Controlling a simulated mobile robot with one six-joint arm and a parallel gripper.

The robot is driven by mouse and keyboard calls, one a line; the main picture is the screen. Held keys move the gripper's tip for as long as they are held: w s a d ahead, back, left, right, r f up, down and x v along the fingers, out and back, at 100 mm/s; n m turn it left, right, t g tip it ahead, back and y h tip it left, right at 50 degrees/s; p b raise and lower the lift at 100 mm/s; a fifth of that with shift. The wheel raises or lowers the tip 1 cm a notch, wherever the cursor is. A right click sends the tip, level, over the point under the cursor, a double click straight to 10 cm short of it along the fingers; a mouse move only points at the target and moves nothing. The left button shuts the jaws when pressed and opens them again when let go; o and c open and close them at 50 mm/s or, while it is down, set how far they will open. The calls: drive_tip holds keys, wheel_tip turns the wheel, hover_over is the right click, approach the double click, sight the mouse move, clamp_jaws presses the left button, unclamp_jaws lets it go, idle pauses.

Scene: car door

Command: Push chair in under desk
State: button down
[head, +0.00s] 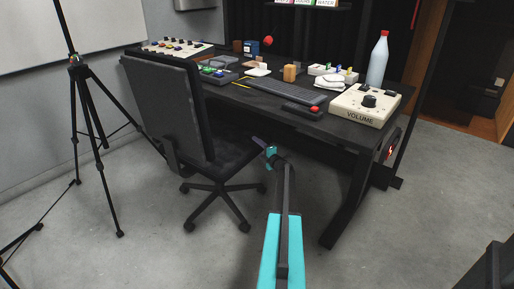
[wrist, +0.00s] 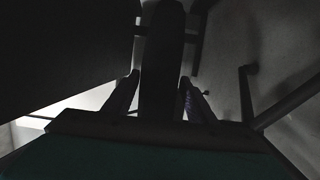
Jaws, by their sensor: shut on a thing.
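The black office chair (head: 168,108) stands on its wheeled star base at the left part of the desk's near side. Its backrest faces me, turned slightly, and its seat (head: 225,155) reaches to the desk's front edge. The black desk (head: 335,130) runs from the back left to the right. My gripper (head: 271,152) is low at the right edge of the seat, just in front of the desk. In the wrist view my gripper (wrist: 163,98) is shut on a dark, rounded, bar-like part between its fingers, seemingly part of the chair. The picture there is very dark.
A tripod (head: 90,120) stands left of the chair, its legs spread on the floor. The desk holds a keyboard (head: 285,92), a white volume box (head: 365,104), a bottle (head: 378,62) and several small items. The grey floor (head: 420,220) at the right is mostly clear.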

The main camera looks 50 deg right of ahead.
drive_tip(key=shift+s+d, duration=0.1)
drive_tip(key=shift+d, duration=0.4)
drive_tip(key=c, duration=0.7)
unclamp_jaws()
drive_tip(key=shift+a, duration=0.15)
drive_tip(key=p+v, duration=0.2)
drive_tip(key=v, duration=1.1)
drive_tip(key=shift+s+p, duration=0.3)
